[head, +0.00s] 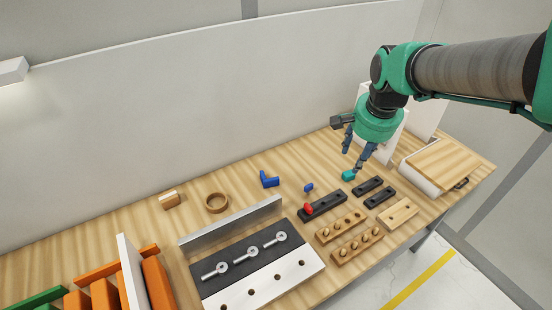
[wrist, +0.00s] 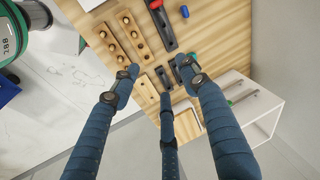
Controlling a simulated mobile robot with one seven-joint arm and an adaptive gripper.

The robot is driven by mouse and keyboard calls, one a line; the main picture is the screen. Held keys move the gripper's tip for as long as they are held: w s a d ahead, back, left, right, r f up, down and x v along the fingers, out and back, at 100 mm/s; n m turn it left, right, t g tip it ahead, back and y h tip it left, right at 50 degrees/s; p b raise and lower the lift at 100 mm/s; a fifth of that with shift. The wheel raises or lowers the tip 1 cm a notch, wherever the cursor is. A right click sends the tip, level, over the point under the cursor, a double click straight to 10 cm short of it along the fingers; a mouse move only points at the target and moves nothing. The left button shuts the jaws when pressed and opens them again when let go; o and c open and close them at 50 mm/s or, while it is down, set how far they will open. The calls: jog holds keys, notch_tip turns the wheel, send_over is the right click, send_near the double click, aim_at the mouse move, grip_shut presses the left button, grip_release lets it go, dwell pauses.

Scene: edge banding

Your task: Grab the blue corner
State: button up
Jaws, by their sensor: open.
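The blue corner (head: 269,181) is an L-shaped blue piece lying on the wooden bench in the head view, left of the middle of the loose parts. It does not show in the wrist view. My gripper (head: 354,158) is open and empty, well to the right of the blue corner and above the bench near a teal piece. Its blue fingers are spread in the wrist view (wrist: 160,82), above the bench's edge.
A small blue piece (head: 308,187), a red knob (head: 308,209) on a black bar and a teal piece (head: 348,175) are nearby. A white wall stands behind.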

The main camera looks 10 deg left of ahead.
jog(key=w+a+f+m+p, duration=0.1)
jog(key=w+a+f+p, duration=0.15)
jog(key=w+a, duration=0.35)
jog(key=m+g+p, duration=0.3)
jog(key=m+p, duration=0.2)
jog(key=p, duration=0.5)
send_over(271, 180)
notch_tip(271, 180, down, 18)
jog(key=shift+d+f+h, duration=0.1)
jog(key=shift+h, duration=0.3)
jog(key=shift+s+f, duration=0.1)
jog(key=shift+f, duration=4.2)
jog(key=shift+f+p, duration=0.1)
jog(key=shift+p, duration=0.2)
jog(key=shift+f+p, duration=0.45)
jog(key=shift+f, duration=2.1)
